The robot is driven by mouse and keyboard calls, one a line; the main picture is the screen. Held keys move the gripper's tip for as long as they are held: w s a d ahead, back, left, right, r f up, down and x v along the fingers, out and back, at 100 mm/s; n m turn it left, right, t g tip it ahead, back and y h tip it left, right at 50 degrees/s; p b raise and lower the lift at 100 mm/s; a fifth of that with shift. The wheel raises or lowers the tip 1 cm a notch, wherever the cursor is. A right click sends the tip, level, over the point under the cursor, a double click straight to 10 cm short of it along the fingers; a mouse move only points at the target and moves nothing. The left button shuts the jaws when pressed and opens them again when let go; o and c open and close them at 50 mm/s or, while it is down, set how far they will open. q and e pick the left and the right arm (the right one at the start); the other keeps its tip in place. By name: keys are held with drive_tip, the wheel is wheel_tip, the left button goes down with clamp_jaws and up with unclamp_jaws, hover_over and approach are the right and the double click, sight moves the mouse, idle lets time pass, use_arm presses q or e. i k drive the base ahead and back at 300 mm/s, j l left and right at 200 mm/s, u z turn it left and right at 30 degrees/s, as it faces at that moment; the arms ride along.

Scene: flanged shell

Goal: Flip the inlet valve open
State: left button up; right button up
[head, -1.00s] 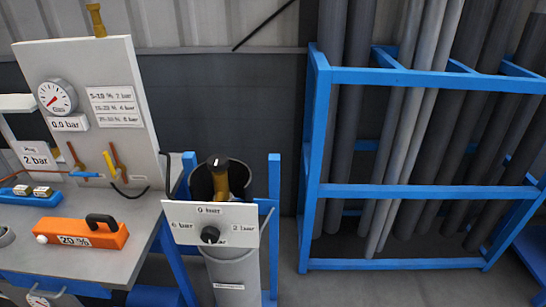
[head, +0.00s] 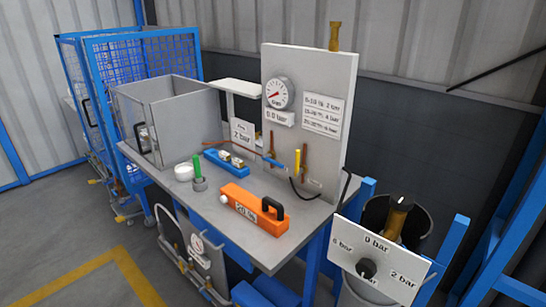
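An upright grey panel (head: 338,72) stands at the back of the workbench. Two small valve handles sit low on it, by copper-coloured pipes. The blue handle (head: 275,163) lies roughly level and the yellow handle (head: 297,160) stands upright. No label readable here tells which one is the inlet valve. A round gauge (head: 279,93) above them has a red needle, with a "0.0 bar" plate (head: 279,118) below it. Neither of my grippers is in view.
The grey bench top (head: 222,217) holds an orange tool (head: 253,208), a blue block (head: 226,163), a green-handled item (head: 198,175) and a grey box (head: 180,100). A regulator dial plate (head: 380,250) stands at right. Open floor (head: 60,215) lies at left.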

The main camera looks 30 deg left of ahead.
sight(267, 158)
drive_tip(key=u, duration=1.05)
drive_tip(key=i+j+u, duration=0.1)
drive_tip(key=i+u, duration=0.65)
drive_tip(key=u, duration=0.15)
